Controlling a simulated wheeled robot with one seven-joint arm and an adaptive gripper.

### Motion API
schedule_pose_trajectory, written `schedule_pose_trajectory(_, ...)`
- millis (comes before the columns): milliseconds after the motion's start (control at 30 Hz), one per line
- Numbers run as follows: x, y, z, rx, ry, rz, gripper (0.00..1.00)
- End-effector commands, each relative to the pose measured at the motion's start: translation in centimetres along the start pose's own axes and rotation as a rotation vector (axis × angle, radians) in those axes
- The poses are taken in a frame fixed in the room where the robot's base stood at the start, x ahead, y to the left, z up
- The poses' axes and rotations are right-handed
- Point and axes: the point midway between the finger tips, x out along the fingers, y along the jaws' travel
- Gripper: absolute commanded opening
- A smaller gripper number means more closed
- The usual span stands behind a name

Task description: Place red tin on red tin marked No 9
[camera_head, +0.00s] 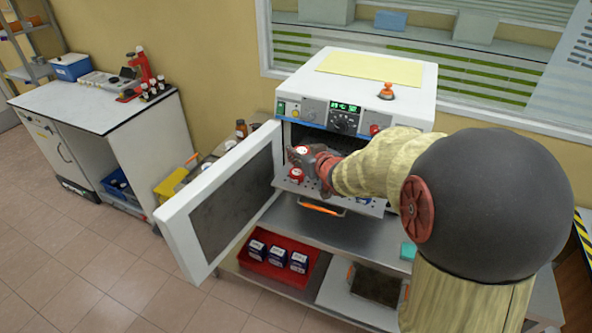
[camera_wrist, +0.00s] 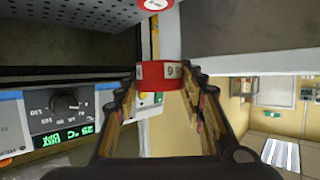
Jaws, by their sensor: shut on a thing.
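My gripper (camera_head: 308,155) is inside the open oven's front and shut on a red tin (camera_head: 301,150). In the wrist view the fingers (camera_wrist: 165,90) pinch the held red tin (camera_wrist: 152,75), which has a white label band; its marking is not clearly legible. A second red tin (camera_head: 296,174) with a pale round top stands on the perforated oven shelf (camera_head: 338,197), just below the held tin in the head view. A red-rimmed tin with a white top also shows at the upper edge of the wrist view (camera_wrist: 155,4). Its number is too small to read.
The oven (camera_head: 350,85) has its door (camera_head: 225,200) swung open at the left of my gripper. The oven's side walls and control panel (camera_head: 335,117) are close to my arm. A red tray (camera_head: 262,268) with several dark boxes sits on the lower shelf.

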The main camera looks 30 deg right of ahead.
Motion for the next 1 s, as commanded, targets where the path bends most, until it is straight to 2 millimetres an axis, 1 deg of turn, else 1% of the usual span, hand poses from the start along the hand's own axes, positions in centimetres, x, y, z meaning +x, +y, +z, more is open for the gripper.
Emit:
schedule_pose_trajectory(33, 1.3, 0.0, 1.3, 0.003, -0.006, -0.001, 0.14)
schedule_pose_trajectory(100, 2.6, 0.0, 2.0, 0.002, -0.005, -0.001, 0.14)
schedule_pose_trajectory(200, 4.1, 0.1, 2.6, 0.000, -0.004, -0.001, 0.14)
schedule_pose_trajectory(300, 4.9, 0.1, 2.9, 0.002, -0.002, 0.000, 0.14)
schedule_pose_trajectory(467, 5.6, 0.1, 3.2, 0.000, -0.002, -0.001, 0.14)
schedule_pose_trajectory(533, 6.3, 0.1, 3.8, 0.001, -0.004, 0.000, 0.14)
schedule_pose_trajectory(633, 6.9, 0.2, 5.3, 0.002, -0.005, 0.000, 0.14)
schedule_pose_trajectory(733, 7.4, 0.2, 6.3, 0.002, -0.003, 0.000, 0.14)
schedule_pose_trajectory(1000, 7.4, 0.2, 6.3, 0.001, -0.002, 0.001, 0.14)
